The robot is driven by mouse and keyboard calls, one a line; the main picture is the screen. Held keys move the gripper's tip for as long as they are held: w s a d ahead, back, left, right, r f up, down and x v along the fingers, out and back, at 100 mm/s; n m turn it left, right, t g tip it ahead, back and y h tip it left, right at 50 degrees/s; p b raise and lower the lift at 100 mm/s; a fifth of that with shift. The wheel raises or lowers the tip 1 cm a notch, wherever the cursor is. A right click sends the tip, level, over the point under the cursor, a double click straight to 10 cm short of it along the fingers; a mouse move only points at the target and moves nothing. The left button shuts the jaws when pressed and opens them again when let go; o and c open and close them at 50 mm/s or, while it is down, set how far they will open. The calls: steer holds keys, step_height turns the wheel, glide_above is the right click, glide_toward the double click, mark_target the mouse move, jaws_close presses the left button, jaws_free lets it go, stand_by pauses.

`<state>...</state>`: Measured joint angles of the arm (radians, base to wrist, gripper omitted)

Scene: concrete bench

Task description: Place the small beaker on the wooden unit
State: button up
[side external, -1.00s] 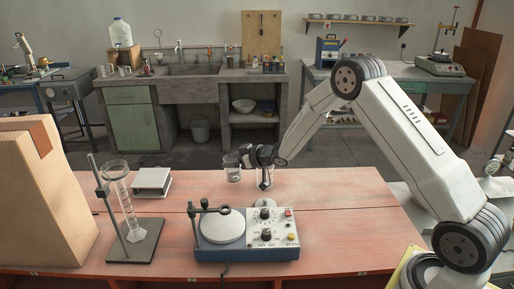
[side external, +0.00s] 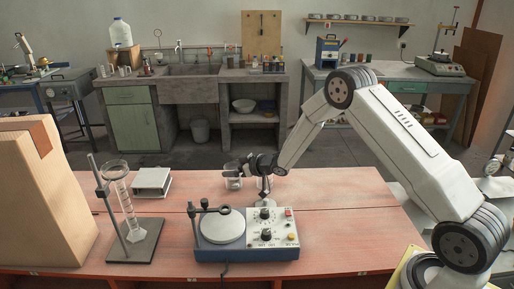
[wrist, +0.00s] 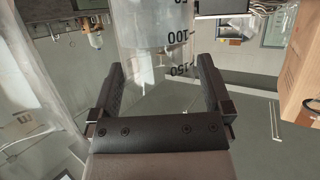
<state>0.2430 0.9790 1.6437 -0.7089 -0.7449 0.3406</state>
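The small beaker (side external: 233,182) is a clear glass with contents near its bottom. It is between the fingers of my gripper (side external: 246,168), close above the bench and upright as far as I can see. In the wrist view, the beaker (wrist: 160,30) fills the gap between the fingers of my gripper (wrist: 160,75), with its 50, 100 and 150 marks showing. The gripper looks shut on it.
A blue-and-white instrument (side external: 246,235) stands in front of the gripper. The right of the red bench (side external: 345,190) is clear.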

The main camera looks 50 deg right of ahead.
steer(key=shift+r, duration=0.2)
steer(key=shift+s+d+r, duration=0.15)
steer(key=shift+s+r, duration=0.05)
steer(key=shift+s, duration=0.25)
steer(key=v, duration=1.1)
stand_by(0.4)
steer(key=s+a+r+m+g+h, duration=0.1)
steer(key=s+a+g, duration=0.4)
steer(key=s, duration=0.6)
steer(key=s+a+r+m+g+h, duration=0.1)
steer(key=s+a+g, duration=0.4)
steer(key=s, duration=0.7)
steer(key=shift+m+h, duration=0.6)
steer(key=shift+h, duration=0.1)
